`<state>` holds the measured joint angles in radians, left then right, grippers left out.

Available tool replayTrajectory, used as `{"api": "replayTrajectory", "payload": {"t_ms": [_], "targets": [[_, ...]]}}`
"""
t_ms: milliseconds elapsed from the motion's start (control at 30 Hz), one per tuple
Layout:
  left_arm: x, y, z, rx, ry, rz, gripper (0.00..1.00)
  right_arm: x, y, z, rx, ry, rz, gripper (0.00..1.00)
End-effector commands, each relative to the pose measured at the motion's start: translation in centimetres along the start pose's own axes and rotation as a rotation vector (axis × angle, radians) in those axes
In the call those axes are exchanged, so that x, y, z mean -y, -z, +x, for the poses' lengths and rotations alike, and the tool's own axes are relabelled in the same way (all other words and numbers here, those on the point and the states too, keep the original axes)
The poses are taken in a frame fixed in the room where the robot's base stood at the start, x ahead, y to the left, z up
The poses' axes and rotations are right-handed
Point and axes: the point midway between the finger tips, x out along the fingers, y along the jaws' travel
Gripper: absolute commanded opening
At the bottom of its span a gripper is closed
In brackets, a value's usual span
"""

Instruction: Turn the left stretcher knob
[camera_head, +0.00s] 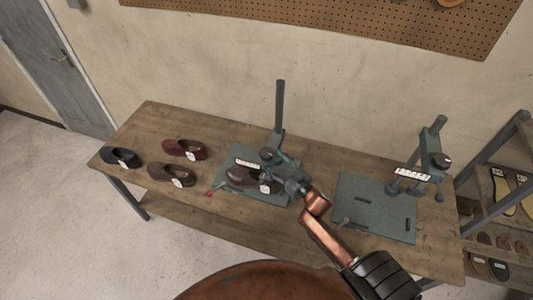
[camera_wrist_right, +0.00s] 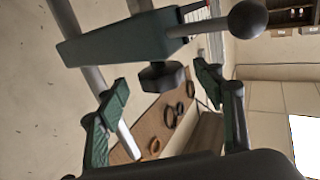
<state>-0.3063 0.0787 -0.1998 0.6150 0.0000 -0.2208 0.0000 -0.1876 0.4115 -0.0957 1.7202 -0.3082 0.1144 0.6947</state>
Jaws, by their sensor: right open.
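The left stretcher stands at the middle of the wooden bench, with a grey-green base plate (camera_head: 224,183) and a tall dark post (camera_head: 280,103). A dark brown shoe (camera_head: 240,176) sits on its plate. My right gripper (camera_head: 279,164) reaches over this stretcher and hides part of its head. In the right wrist view a dark faceted knob (camera_wrist_right: 162,76) hangs under a green stretcher arm (camera_wrist_right: 115,43). The open fingers (camera_wrist_right: 165,105) stand on either side of the knob's line, with no clear contact. My left gripper is not in view.
A second stretcher (camera_head: 372,207) with an empty plate stands to the right. Several shoes, including a red one (camera_head: 184,149), lie on the bench's left side. In the wrist view a rod with a ball end (camera_wrist_right: 248,19) juts near the fingers. A shelf (camera_head: 497,190) stands at far right.

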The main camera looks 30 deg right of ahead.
Motion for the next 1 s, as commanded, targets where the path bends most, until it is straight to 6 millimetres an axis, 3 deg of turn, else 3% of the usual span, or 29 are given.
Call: {"api": "replayTrajectory", "payload": {"t_ms": [100,300,633,1000], "targets": [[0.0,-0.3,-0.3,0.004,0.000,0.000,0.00,0.0,0.2,2.0,-0.001,0.000,0.000,0.61],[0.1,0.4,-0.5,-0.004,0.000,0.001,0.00,-0.1,0.0,3.9,0.000,-0.002,0.001,0.61],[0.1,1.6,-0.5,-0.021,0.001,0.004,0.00,-0.1,-0.1,4.1,0.002,-0.005,0.000,0.61],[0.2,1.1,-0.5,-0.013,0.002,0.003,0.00,-0.1,-0.1,4.1,0.002,-0.005,0.000,0.37]]}}
